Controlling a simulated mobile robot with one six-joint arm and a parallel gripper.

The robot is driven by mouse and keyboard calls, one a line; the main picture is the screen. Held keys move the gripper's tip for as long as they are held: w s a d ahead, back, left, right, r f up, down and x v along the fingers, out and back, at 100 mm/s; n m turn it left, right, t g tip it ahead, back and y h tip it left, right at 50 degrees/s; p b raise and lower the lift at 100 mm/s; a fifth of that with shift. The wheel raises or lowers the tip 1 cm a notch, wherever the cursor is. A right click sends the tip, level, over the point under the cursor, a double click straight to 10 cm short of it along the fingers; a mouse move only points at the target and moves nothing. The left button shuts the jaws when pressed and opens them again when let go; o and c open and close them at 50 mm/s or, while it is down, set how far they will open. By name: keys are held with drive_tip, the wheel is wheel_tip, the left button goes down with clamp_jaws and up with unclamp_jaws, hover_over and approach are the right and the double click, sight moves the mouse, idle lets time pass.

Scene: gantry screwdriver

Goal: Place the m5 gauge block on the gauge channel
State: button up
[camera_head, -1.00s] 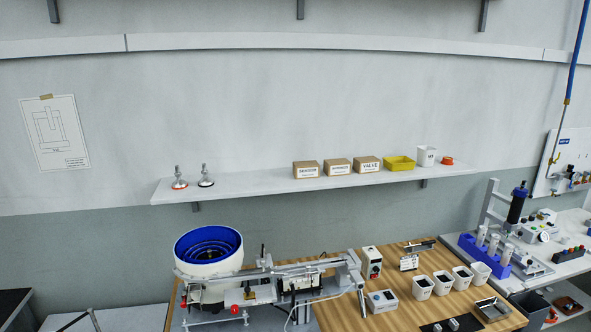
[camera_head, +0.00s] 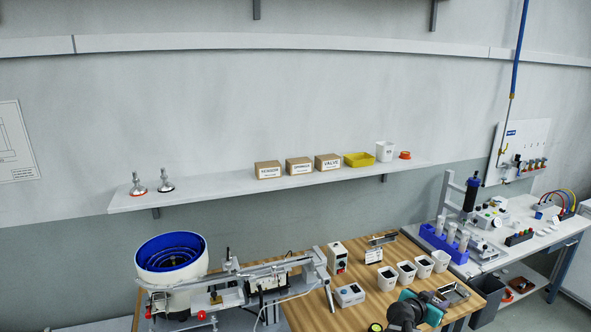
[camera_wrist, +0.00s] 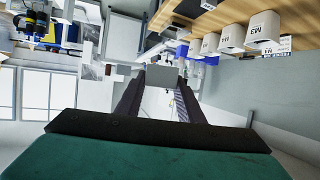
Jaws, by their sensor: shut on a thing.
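In the wrist view my gripper (camera_wrist: 161,84) has two dark fingers closed on a small grey block (camera_wrist: 161,74) between their tips. It appears to be the m5 gauge block; no marking on it is readable. The block is held in the air, apart from the bench. In the head view my dark and teal wrist shows at the bottom, in front of the bench's right part, and the held block is not visible there. A small grey metal channel (camera_head: 382,239), likely the gauge channel, lies at the bench's back edge behind a small label card (camera_head: 373,256).
White bins (camera_head: 406,271) stand in a row on the wooden bench (camera_head: 352,318), with a metal tray (camera_head: 455,292) to their right. A shelf (camera_head: 230,190) hangs above.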

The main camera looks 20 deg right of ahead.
drive_tip(key=w+a+r+n+t+y, duration=0.35)
drive_tip(key=w+a+r, duration=0.25)
drive_tip(key=w+a, duration=0.6)
drive_tip(key=w+a+r+n+t+y, duration=0.2)
drive_tip(key=w+a+r+n+t, duration=0.3)
drive_tip(key=w+a, duration=0.65)
drive_tip(key=w+a+r+n+y, duration=0.25)
drive_tip(key=a+r, duration=0.25)
drive_tip(key=a, duration=0.5)
drive_tip(key=w+a+r+n+t+y, duration=0.1)
drive_tip(key=a+r+n+y, duration=0.3)
drive_tip(key=a, duration=0.6)
drive_tip(key=w+a+r+y, duration=0.1)
drive_tip(key=a+r, duration=0.5)
drive_tip(key=a, duration=0.4)
wheel_tip(320, 180, down, 11)
drive_tip(key=b, duration=1)
drive_tip(key=shift+d+r, duration=0.15)
drive_tip(key=shift+r, duration=0.05)
drive_tip(key=shift+s, duration=0.15)
